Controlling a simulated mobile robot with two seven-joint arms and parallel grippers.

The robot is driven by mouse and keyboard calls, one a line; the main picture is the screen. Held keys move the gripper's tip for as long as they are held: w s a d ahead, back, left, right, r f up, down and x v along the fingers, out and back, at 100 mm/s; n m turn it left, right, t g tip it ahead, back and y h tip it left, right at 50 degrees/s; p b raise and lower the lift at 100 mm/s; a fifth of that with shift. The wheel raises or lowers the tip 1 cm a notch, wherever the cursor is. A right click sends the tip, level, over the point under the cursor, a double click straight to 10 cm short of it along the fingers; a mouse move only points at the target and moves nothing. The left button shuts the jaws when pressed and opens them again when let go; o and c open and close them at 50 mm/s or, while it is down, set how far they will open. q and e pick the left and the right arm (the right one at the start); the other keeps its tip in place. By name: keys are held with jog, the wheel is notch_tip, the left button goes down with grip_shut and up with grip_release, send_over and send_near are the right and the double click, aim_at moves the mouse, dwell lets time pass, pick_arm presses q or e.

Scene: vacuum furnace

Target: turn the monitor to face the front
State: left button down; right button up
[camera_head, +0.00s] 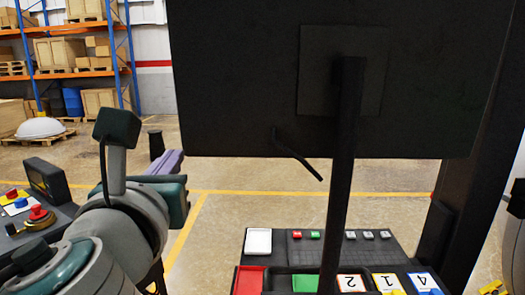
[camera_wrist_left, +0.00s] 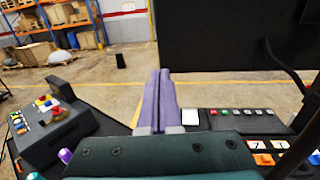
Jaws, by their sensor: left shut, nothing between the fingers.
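The monitor (camera_head: 235,80) is a large black panel in the upper middle and right of the head view. Its back, with a square mounting plate, faces me, and a dark post (camera_head: 345,150) stands in front of it. A thin dark rod or cable (camera_head: 297,155) hangs near its lower edge. In the wrist view the monitor (camera_wrist_left: 220,35) fills the upper right. My left gripper (camera_head: 172,155) has purple fingers and is below and left of the monitor's lower left corner in the picture, with no contact visible. In the wrist view the fingers (camera_wrist_left: 159,75) are together and empty. My right gripper is not in view.
A control panel (camera_head: 300,250) with coloured, numbered buttons lies below the monitor. Another console (camera_wrist_left: 62,110) with a red knob is at the left. A dark column (camera_head: 470,170) stands at the right. Shelving (camera_head: 70,55) with crates is far behind, across open floor.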

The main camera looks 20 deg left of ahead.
pick_arm(q)
jog(key=shift+w+a+r+m+t+h+p, duration=0.15)
jog(key=shift+w+a+m+h+p, duration=0.15)
jog(key=shift+w, duration=0.25)
jog(key=shift+w+a+f+m+t+h+p, duration=0.1)
jog(key=shift+w+m+t+h+p, duration=0.15)
jog(key=shift+w+h, duration=0.45)
jog(key=shift+w, duration=0.05)
